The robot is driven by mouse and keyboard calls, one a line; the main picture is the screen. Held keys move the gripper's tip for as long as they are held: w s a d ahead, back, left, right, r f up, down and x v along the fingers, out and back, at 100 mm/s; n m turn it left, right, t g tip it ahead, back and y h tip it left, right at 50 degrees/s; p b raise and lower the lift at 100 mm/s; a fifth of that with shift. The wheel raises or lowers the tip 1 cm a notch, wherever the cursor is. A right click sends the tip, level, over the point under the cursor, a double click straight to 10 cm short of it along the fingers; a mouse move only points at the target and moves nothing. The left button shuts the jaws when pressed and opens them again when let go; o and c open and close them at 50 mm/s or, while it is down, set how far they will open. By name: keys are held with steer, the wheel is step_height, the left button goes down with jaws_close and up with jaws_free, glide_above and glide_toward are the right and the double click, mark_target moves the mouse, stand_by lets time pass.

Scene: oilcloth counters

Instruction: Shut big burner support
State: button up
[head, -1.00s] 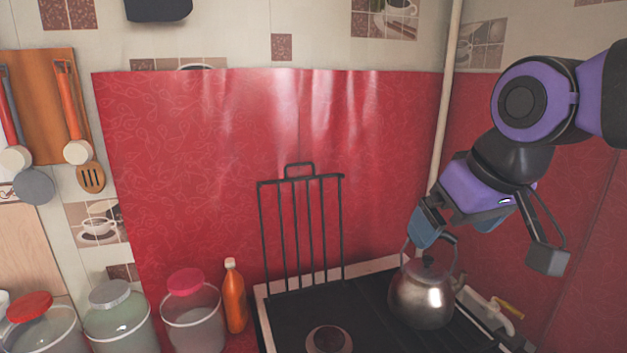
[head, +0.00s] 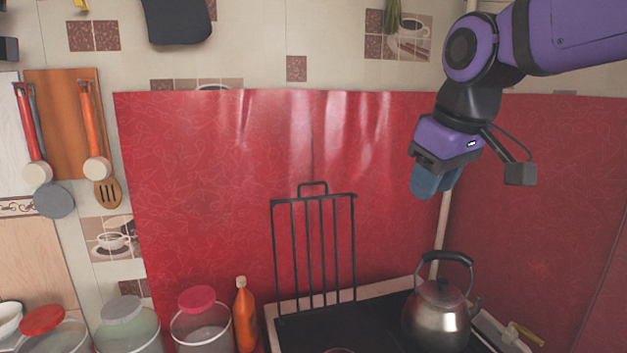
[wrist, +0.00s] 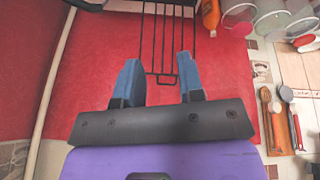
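The big burner support (head: 315,250) is a black wire grate with a small handle loop at its top. It stands upright at the back left of the stove (head: 380,318), in front of the red oilcloth. My gripper (head: 433,182) is in the air up and to the right of the grate, above the kettle. In the wrist view, my gripper (wrist: 160,75) shows two blue fingers spread apart with nothing held. The grate (wrist: 167,40) appears beyond and between the fingertips, with its handle loop toward me. The fingers do not appear to touch it.
A metal kettle (head: 437,315) stands on the stove's right part, right of the grate. An orange bottle (head: 245,318) and lidded jars (head: 202,325) stand to the left. A pale pipe (head: 441,235) runs up the corner.

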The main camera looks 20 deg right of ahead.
steer(key=w+a+r+n+g, duration=0.2)
steer(key=w+n, duration=0.4)
steer(key=w, duration=1)
steer(key=w+a+r+n+g, duration=0.1)
steer(key=w+a+r+n, duration=0.3)
steer(key=w, duration=1.1)
steer(key=w+f+n+g, duration=0.1)
steer(key=w+f+n, duration=0.45)
steer(key=w, duration=0.45)
steer(key=shift+m, duration=0.35)
steer(key=f, duration=1.1)
steer(key=shift+s+a, duration=0.1)
steer(key=shift+s, duration=0.15)
jaws_close()
